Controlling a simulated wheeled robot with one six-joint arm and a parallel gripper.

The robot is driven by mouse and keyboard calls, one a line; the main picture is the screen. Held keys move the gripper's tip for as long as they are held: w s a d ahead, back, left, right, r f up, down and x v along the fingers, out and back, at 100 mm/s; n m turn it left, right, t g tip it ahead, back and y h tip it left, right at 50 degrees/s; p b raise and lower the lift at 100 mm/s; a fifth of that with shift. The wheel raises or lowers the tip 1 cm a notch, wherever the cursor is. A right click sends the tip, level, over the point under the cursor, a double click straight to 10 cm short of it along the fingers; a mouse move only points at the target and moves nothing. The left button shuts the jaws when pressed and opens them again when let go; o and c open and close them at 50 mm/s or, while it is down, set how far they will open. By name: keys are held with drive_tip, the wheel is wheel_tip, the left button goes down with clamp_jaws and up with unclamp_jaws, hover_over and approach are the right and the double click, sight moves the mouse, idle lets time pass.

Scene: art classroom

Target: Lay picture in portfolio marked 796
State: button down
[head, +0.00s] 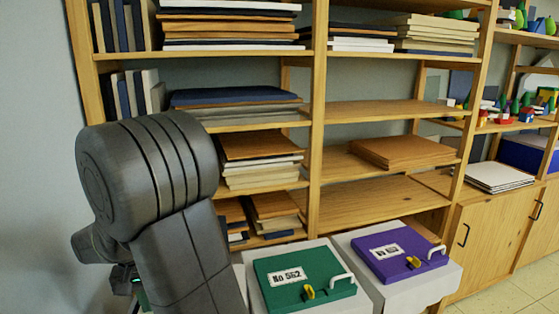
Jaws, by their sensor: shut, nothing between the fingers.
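A green portfolio case (303,276) with a white handle and a yellow clasp lies shut on a white stand. Its label reads No 562. A purple portfolio case (398,252), also shut, lies on another white stand to its right. Its label is too small and slanted to read surely. I cannot single out the task's picture in this view. My gripper (124,283) shows only in part at the lower left, mostly hidden by my arm. It is shut and empty, well to the left of both cases.
Wooden shelves (318,100) behind hold stacks of boards and folders. A brown stack (402,152) lies on the right shelf. A white stack (497,177) lies on the cabinet at right. Floor (500,297) shows free at the lower right. A wall stands close at left.

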drive_tip(key=shift+w+f, duration=0.1)
drive_tip(key=shift+w, duration=0.5)
idle(0.8)
drive_tip(key=shift+a, duration=0.1)
wheel_tip(320, 180, up, 7)
drive_tip(key=p, duration=0.5)
drive_tip(key=shift+p, duration=0.35)
drive_tip(key=shift+f, duration=0.1)
wheel_tip(320, 180, down, 7)
drive_tip(key=b, duration=0.5)
idle(0.5)
